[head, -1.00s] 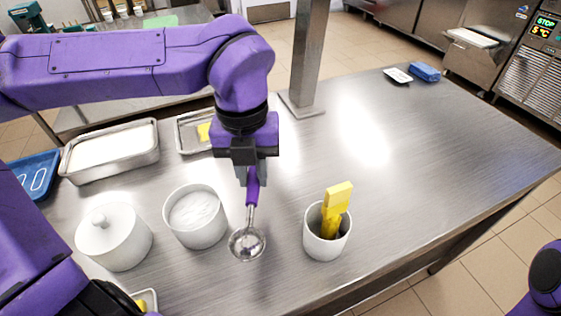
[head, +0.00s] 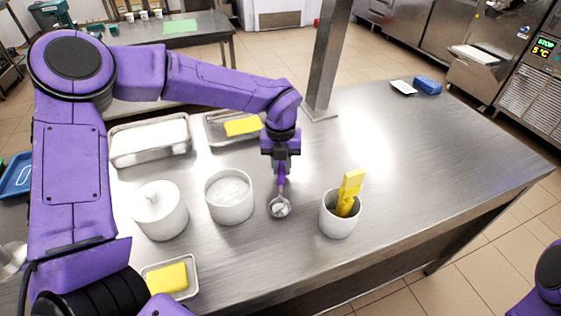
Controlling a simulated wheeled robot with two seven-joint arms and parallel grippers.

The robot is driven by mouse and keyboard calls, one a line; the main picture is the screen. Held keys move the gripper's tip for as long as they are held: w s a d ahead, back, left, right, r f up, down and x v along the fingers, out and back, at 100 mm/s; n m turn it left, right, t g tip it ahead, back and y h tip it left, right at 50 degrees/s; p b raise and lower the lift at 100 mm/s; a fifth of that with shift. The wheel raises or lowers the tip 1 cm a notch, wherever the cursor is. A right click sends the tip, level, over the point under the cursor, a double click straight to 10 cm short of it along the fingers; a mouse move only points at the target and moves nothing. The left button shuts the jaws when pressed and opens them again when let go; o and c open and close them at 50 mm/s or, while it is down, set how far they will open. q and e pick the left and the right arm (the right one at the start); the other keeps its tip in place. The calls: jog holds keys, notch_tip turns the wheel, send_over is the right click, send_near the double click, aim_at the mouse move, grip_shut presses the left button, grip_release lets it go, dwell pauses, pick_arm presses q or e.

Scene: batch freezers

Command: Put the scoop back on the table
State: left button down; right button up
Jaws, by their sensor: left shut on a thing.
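The scoop (head: 280,207) has a round metal bowl and a purple handle. My left gripper (head: 281,170) points down and is shut on the handle. The bowl hangs below it, between a white open tub (head: 229,212) on its left and a white cup (head: 338,227) on its right. The bowl is at or just above the steel table (head: 420,170); I cannot tell whether it touches. My right gripper is out of view; only a purple part of my right arm shows at the lower right edge.
A lidded white pot (head: 160,212) and a metal tray with a yellow block (head: 168,278) stand at left. Two more metal trays (head: 150,158) lie behind. The cup holds yellow utensils (head: 350,188). A steel post (head: 325,60) rises at the back. The table's right side is mostly clear.

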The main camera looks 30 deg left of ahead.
aim_at(282, 166)
pick_arm(q)
jog(key=shift+w+d+f, duration=0.1)
jog(key=shift+w+f, duration=0.4)
jog(key=c, duration=1)
grip_release()
jog(key=shift+w, duration=0.15)
jog(key=shift+o, duration=0.2)
jog(key=shift+s+r, duration=0.25)
jog(key=shift+s, duration=0.1)
jog(key=shift+r, duration=0.15)
notch_tip(282, 166, up, 12)
jog(key=b, duration=0.1)
jog(key=shift+b, duration=0.3)
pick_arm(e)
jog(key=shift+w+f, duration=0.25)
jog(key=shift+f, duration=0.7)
pick_arm(q)
jog(key=shift+a, duration=0.2)
